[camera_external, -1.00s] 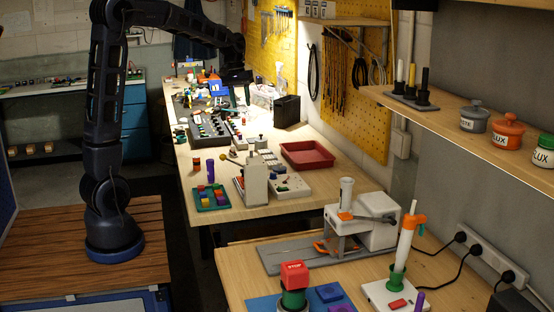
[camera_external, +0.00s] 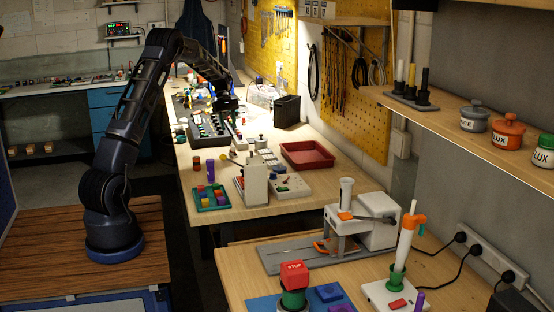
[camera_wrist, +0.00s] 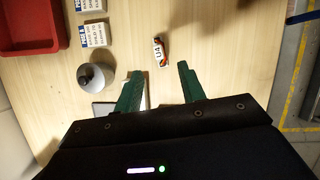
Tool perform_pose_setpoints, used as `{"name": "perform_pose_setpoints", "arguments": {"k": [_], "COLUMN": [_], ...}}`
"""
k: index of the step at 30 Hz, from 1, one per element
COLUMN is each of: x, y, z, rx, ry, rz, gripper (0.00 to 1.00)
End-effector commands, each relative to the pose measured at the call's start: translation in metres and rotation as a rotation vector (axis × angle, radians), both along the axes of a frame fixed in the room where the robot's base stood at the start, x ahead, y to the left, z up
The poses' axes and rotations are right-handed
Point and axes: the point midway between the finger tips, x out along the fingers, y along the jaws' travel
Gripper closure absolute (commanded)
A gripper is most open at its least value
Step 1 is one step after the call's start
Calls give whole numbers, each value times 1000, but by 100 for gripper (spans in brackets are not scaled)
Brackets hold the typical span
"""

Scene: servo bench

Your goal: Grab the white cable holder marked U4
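The white cable holder marked U4 (camera_wrist: 160,51) lies on the wooden bench in the wrist view, with some red-orange showing around it. It is just beyond the fingertips, roughly centred between them. My gripper (camera_wrist: 160,70) has two green fingers spread apart with nothing between them. In the external view my gripper (camera_external: 224,102) hangs over the far part of the bench, partly lost among clutter. I cannot make out the U4 holder in that view.
In the wrist view, a red tray (camera_wrist: 28,27), small labelled boxes (camera_wrist: 95,34) and a round grey object (camera_wrist: 91,77) stand left of the holder. A pale item is partly hidden by the left finger. The bench's right edge borders open floor.

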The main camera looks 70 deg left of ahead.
Motion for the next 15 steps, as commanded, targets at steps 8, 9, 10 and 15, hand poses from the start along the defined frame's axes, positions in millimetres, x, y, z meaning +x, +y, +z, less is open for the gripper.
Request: {"name": "perform_pose_setpoints", "arguments": {"k": [8, 9, 10, 15], "x": [-1, -1, 0, 2], "y": [0, -3, -5, -12], "z": [-26, -32, -36, -53], "rx": [-8, -9, -8, -7], "ry": [7, 7, 7, 6], "rz": [17, 17, 17, 17], "gripper": [60, 60, 60, 60]}}
